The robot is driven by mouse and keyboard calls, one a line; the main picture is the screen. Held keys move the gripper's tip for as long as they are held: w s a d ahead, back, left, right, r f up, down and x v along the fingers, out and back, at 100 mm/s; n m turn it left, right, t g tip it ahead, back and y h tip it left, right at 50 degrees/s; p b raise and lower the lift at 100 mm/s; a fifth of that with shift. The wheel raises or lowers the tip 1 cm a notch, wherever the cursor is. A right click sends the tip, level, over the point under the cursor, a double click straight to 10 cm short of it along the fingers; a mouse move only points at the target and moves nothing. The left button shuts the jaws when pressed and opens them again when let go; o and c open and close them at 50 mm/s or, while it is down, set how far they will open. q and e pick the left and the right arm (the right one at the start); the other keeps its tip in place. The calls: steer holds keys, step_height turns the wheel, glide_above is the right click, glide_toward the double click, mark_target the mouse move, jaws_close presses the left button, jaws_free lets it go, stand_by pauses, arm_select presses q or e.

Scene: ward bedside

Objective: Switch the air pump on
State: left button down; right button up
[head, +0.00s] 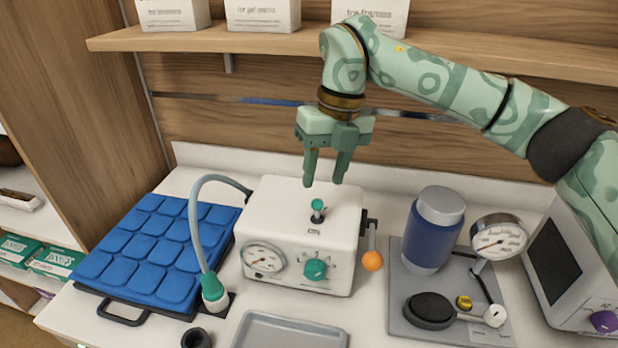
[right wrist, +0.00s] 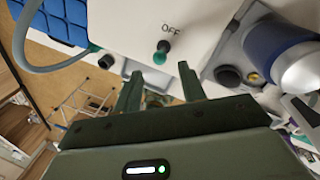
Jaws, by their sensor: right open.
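The air pump (head: 290,205) is a white box on the counter. A toggle switch with a green tip (head: 318,207) stands on its top; it also shows in the right wrist view (right wrist: 162,50), beside the word OFF. The pump's front has a round gauge (head: 263,258) and a green knob (head: 315,269). A lever with an orange ball (head: 372,261) is on its right side. My right gripper (head: 324,182) is open and empty, pointing down just above the toggle, apart from it. It also shows in the right wrist view (right wrist: 160,78). My left gripper is not in view.
A grey hose (head: 196,230) arches beside the pump's left side, near a blue padded cushion (head: 150,250). A grey tray (head: 290,333) lies in front. At right are a blue canister (head: 432,238), a dial gauge (head: 500,238) and a monitor (head: 570,265). A shelf (head: 480,60) with boxes runs behind.

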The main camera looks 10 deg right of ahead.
mark_target(318, 199)
steer(key=f, duration=0.4)
steer(key=a+f+b, duration=0.1)
steer(key=f, duration=0.1)
steer(key=shift+f, duration=0.3)
steer(key=shift+a+f, duration=0.1)
steer(key=shift+f, duration=0.15)
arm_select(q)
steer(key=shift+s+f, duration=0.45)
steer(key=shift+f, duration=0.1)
arm_select(e)
steer(key=shift+s, duration=0.1)
jaws_close()
